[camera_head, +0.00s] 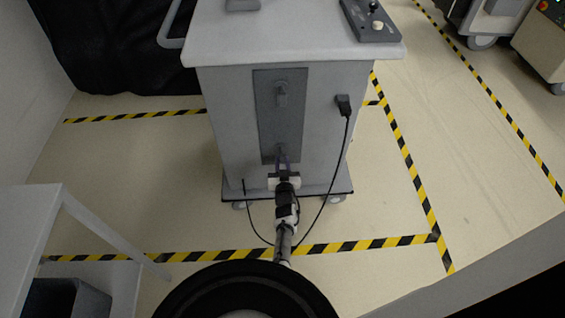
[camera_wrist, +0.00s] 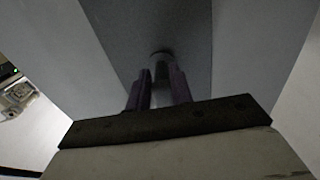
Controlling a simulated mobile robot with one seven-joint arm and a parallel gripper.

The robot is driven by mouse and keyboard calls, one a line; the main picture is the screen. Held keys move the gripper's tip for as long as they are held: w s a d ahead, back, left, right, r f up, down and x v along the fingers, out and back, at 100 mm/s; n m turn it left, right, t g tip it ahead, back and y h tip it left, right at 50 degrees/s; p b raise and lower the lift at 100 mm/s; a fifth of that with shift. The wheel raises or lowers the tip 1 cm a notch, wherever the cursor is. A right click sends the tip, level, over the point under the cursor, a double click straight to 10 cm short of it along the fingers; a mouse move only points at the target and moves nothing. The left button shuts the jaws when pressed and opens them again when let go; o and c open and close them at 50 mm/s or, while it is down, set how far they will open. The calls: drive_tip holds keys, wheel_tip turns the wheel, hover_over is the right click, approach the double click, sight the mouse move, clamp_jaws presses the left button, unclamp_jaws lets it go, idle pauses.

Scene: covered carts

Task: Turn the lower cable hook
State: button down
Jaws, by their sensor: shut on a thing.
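The grey cart (camera_head: 230,125) stands ahead with a dark vertical panel (camera_head: 279,128) on its near side. The upper cable hook (camera_head: 282,94) sticks out near the top of this panel. The lower cable hook shows in the wrist view as a small grey round piece (camera_wrist: 161,62) on the dark panel, between my fingertips. In the head view my gripper (camera_head: 283,157) covers most of it. My gripper also shows in the wrist view (camera_wrist: 160,82), with its two fingers shut on the lower hook. The fingers hide the hook's sides, so its exact turn is hard to tell.
A black cable (camera_head: 325,190) hangs from a plug (camera_head: 343,103) at the panel's right and loops down beside my arm. A control box (camera_head: 371,22) sits on the cart top. A white table (camera_head: 35,225) stands at left. Striped tape (camera_head: 340,246) marks the floor.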

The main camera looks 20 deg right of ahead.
drive_tip(key=shift+r, duration=0.15)
drive_tip(key=c, duration=1.2)
unclamp_jaws()
drive_tip(key=shift+c, duration=0.2)
drive_tip(key=shift+s, duration=0.1)
drive_tip(key=v, duration=1.3)
drive_tip(key=shift+s, duration=0.25)
drive_tip(key=shift+a, duration=0.1)
